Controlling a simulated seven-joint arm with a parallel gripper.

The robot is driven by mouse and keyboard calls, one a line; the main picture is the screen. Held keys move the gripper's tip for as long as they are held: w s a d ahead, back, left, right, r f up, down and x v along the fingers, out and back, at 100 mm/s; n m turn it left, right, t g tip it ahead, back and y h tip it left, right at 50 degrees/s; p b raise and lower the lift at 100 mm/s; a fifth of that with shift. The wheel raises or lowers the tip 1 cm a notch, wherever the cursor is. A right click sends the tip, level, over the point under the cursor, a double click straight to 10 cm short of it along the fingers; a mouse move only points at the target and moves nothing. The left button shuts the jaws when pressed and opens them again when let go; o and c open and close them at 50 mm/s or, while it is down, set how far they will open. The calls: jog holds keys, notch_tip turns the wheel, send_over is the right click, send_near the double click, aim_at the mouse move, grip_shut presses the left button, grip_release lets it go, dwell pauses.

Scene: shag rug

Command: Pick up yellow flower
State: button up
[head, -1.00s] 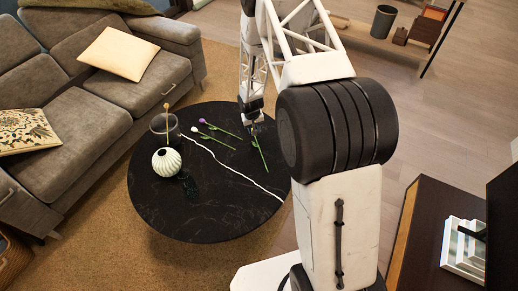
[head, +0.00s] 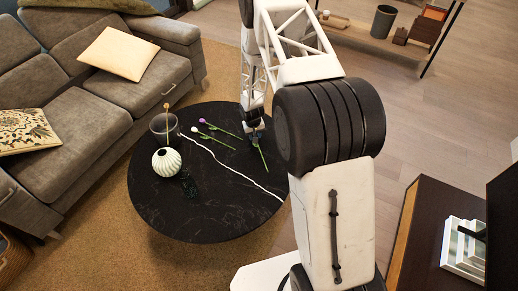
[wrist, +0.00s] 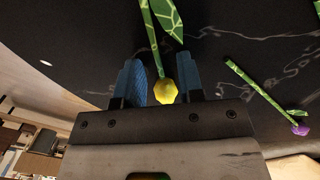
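My gripper (wrist: 160,66) is open, with its two blue-padded fingers apart. The yellow flower (wrist: 166,91) has its round head between the fingers in the wrist view, with clear gaps on both sides. Its green stem and leaf extend away past the fingertips, over the black table. In the head view my gripper (head: 254,126) is at the table's right back edge. The flower's green stem (head: 262,154) shows just below it there, and its head is hidden by the gripper.
The round black table (head: 215,220) also bears a purple flower (head: 203,121), a white flower (head: 195,129), a glass vase (head: 157,128) and a striped white vase (head: 166,161). The purple flower also shows right in the wrist view (wrist: 300,130). The front of the table is clear.

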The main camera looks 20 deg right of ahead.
dwell(0.3)
grip_shut()
jog(key=shift+r, duration=0.15)
dwell(0.3)
jog(key=shift+r, duration=1)
jog(key=shift+s+r, duration=0.4)
jog(key=shift+r, duration=0.3)
jog(key=s, duration=0.5)
jog(key=s+r, duration=0.1)
jog(key=s, duration=0.4)
jog(key=s+a, duration=0.1)
jog(key=s, duration=0.4)
jog(key=shift+s+r, duration=0.15)
jog(key=shift+r, duration=0.1)
